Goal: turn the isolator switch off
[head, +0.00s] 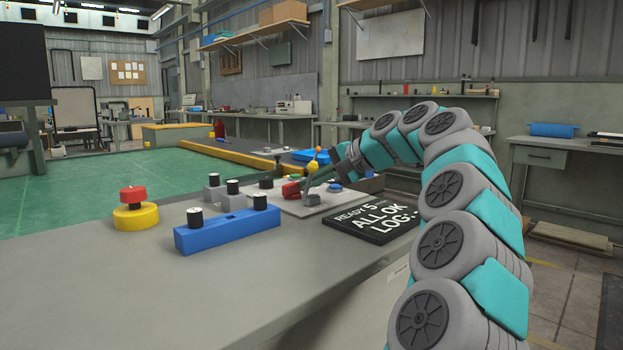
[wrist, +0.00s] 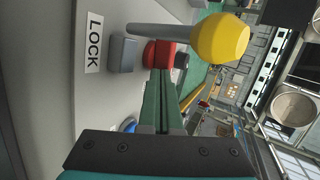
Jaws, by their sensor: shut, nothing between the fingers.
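A red part (head: 291,190), which may be the isolator switch, sits on a light grey plate (head: 285,207) on the bench. In the wrist view a red part (wrist: 160,53) with a dark end shows just beyond my fingertips. My gripper (head: 307,188) is over the plate, its green fingers shut and empty; they also show in the wrist view (wrist: 160,75). I cannot tell whether they touch the red part. A yellow knob (wrist: 220,37) on a grey rod stands close by, beside a grey block (wrist: 122,54) and a LOCK label (wrist: 94,42). No switch position marking is readable.
A blue block (head: 228,230) with black-topped knobs and a red-topped yellow button (head: 134,209) stand left of the plate. A black display board (head: 372,218) lies right of it, near my arm. The front left of the bench (head: 90,290) is clear.

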